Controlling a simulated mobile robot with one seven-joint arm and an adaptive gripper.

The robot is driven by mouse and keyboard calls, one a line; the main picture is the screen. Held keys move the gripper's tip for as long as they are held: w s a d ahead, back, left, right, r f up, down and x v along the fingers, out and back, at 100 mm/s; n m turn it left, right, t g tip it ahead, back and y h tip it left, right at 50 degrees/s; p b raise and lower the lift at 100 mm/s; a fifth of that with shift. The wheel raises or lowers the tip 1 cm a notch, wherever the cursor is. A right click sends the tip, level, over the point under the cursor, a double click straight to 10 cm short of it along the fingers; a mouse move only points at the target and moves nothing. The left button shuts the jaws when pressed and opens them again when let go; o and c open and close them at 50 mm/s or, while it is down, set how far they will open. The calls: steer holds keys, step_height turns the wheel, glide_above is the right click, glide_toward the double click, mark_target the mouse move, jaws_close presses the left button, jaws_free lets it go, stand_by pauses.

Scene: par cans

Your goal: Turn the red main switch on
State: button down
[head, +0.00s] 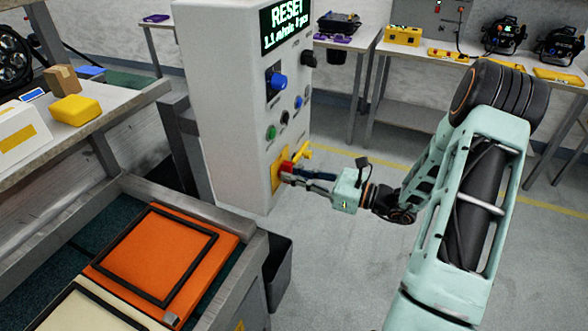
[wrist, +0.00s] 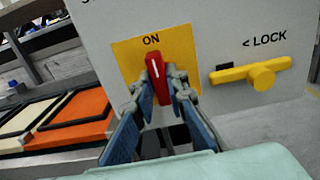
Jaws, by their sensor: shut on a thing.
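The red main switch (wrist: 157,80) is a handle on a yellow plate (wrist: 128,57) marked ON, low on the control cabinet's face. In the wrist view the handle stands nearly upright, tilted slightly, and its white mark points up toward the word ON. My gripper (wrist: 158,88) is shut on the red handle, one finger on each side. In the head view the red switch (head: 286,166) is partly covered by my gripper (head: 291,173), which reaches it from the right.
A yellow lock slider (wrist: 262,76) marked LOCK sits right of the switch. The cabinet (head: 232,100) has a blue knob (head: 278,81) and a RESET display (head: 286,22) above. An orange panel (head: 165,252) lies on the conveyor at left. Floor behind the arm is clear.

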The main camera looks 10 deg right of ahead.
stand_by(0.5)
steer(key=c, duration=1.9)
jaws_free()
steer(key=shift+c, duration=0.2)
steer(key=v, duration=1.2)
